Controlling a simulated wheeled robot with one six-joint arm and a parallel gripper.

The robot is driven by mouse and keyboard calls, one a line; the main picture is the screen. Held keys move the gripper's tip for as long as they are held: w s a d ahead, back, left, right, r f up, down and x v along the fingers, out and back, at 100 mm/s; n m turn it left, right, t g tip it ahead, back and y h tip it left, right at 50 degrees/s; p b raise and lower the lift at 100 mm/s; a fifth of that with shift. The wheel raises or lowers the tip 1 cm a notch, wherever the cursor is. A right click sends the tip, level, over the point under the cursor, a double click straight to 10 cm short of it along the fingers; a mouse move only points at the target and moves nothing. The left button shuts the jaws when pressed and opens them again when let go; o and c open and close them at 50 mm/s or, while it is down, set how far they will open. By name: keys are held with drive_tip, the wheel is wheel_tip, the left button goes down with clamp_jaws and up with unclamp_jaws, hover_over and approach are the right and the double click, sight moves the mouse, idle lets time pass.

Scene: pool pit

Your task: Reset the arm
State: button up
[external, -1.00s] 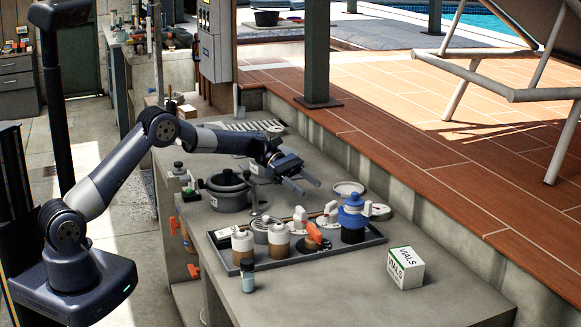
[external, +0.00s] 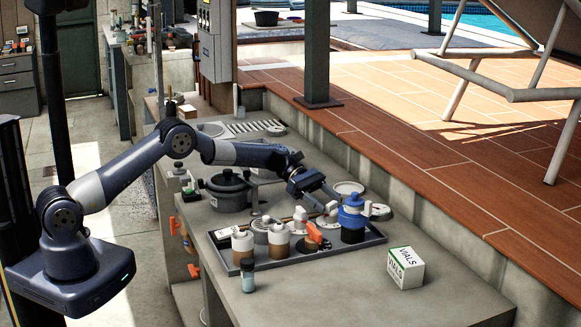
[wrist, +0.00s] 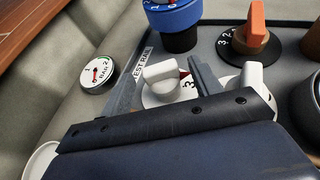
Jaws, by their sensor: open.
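My gripper (external: 325,193) hangs over the back part of the tray of fittings, fingers tilted down and toward the blue-topped fitting. It is open, with nothing seen held in it. In the wrist view my gripper (wrist: 167,78) has its two fingers apart, and a white knob (wrist: 162,72) shows between them; I cannot tell whether they touch it. The white knob sits on a dial with a red mark. The blue-topped fitting (external: 352,218) stands upright close to the fingers.
The dark tray (external: 375,240) also holds an orange-handled knob (external: 314,235) and brown-and-white bottles (external: 242,244). A black pot (external: 228,190) stands left of my gripper. A VIALS box (external: 406,268) and a small vial (external: 248,275) stand in front. A round gauge (wrist: 97,72) is on the wall side.

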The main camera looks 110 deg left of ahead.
drive_tip(key=shift+d+f+n+y+b, duration=0.1)
drive_tip(key=shift+f+n+y+b, duration=0.15)
drive_tip(key=shift+b, duration=0.7)
